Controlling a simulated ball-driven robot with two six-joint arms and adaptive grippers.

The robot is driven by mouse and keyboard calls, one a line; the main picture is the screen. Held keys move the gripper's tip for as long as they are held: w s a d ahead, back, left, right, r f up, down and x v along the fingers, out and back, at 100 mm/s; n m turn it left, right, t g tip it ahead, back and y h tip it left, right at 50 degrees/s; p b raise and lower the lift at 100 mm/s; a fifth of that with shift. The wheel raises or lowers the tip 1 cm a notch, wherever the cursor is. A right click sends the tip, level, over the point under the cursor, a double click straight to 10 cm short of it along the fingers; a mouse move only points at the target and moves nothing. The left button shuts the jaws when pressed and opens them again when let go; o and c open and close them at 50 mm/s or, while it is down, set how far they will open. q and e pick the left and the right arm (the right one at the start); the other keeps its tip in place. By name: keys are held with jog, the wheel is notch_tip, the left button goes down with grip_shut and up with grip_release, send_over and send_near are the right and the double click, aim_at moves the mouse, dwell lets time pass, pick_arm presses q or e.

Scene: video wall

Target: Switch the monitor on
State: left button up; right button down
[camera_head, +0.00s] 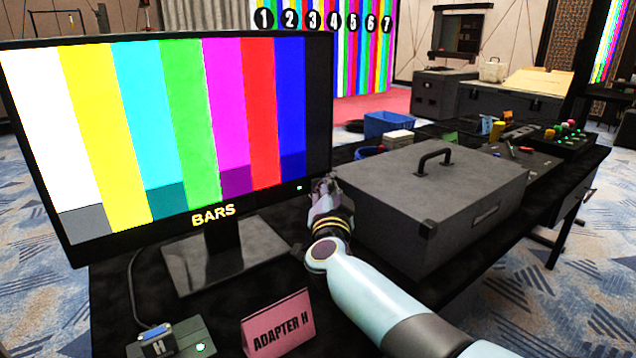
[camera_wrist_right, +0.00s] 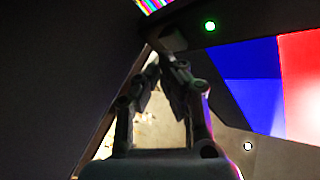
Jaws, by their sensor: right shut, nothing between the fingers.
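The monitor (camera_head: 180,130) stands on the table at the left, lit with colour bars and the word BARS. A small pale light (camera_head: 299,188) shows on its lower right bezel. My right gripper (camera_head: 327,182) is at the monitor's lower right corner, with its fingers shut and empty. I cannot tell whether it touches the monitor's edge. In the right wrist view, the shut fingers (camera_wrist_right: 162,62) point past the dark edge beside the lit screen (camera_wrist_right: 250,88). My left gripper is out of view.
A grey case (camera_head: 435,195) with a handle stands close to the right of my right gripper. A blue bin (camera_head: 388,124) and a control panel (camera_head: 560,142) are farther back.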

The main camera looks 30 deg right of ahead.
jog(key=s+p, duration=0.3)
jog(key=s, duration=0.3)
jog(key=shift+d, duration=0.2)
jog(key=shift+s+f, duration=0.1)
dwell(0.6)
